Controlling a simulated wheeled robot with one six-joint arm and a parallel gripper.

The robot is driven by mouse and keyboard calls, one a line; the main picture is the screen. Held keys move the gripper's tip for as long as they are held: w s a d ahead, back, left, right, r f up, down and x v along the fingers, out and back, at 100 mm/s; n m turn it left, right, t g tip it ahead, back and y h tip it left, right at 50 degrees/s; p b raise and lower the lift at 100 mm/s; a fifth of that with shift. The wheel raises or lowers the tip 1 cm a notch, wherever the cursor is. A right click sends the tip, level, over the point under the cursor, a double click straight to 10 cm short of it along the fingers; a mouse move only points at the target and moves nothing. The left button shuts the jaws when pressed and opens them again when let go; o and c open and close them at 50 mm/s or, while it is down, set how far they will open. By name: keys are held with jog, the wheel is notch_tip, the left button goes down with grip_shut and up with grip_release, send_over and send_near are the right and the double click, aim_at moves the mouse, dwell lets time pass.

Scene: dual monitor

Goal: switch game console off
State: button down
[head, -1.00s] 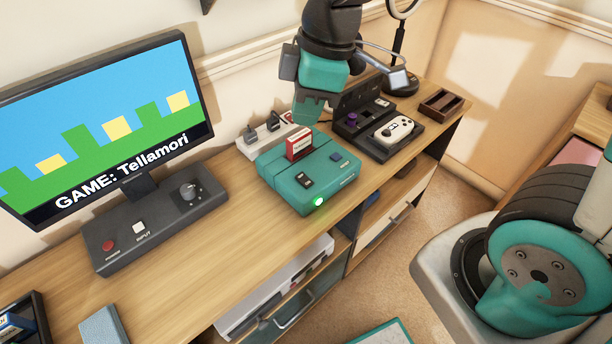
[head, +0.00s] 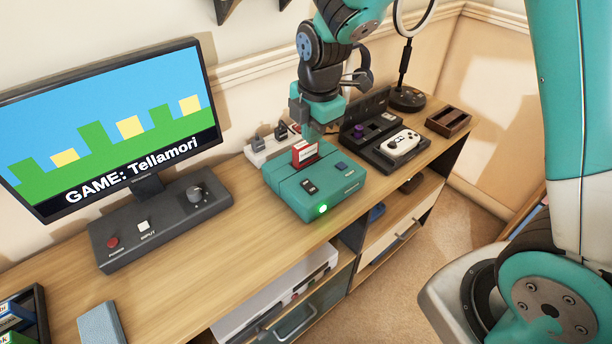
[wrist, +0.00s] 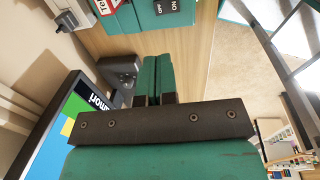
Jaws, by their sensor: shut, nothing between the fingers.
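The teal game console (head: 328,198) sits on the desk with a red cartridge (head: 305,152) standing in its top. A green light (head: 321,209) glows at its front corner. A dark rocker switch (head: 309,186) is on its top; the wrist view shows a switch (wrist: 168,7) at the top edge, partly cut off. My gripper (head: 319,132) is above the console's back side, just behind the cartridge, pointing down. In the wrist view my gripper (wrist: 159,72) has its teal fingers together, empty. The head view does not show clearly whether the fingertips touch anything.
The monitor (head: 110,130) at left shows "GAME: Tellamori"; its base (head: 160,222) carries a red button and knob. A power strip (head: 268,146) lies behind the console. A dark tray with a white controller (head: 402,143) is to its right. Desk between monitor and console is clear.

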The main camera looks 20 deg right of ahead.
aim_at(307, 183)
jog(key=f, duration=0.4)
jog(key=w+f, duration=0.1)
jog(key=f, duration=0.8)
jog(key=shift+w+a+f+p, duration=0.25)
jog(key=shift+w+a+p, duration=0.05)
jog(key=shift+p, duration=0.1)
jog(key=shift+d, duration=0.1)
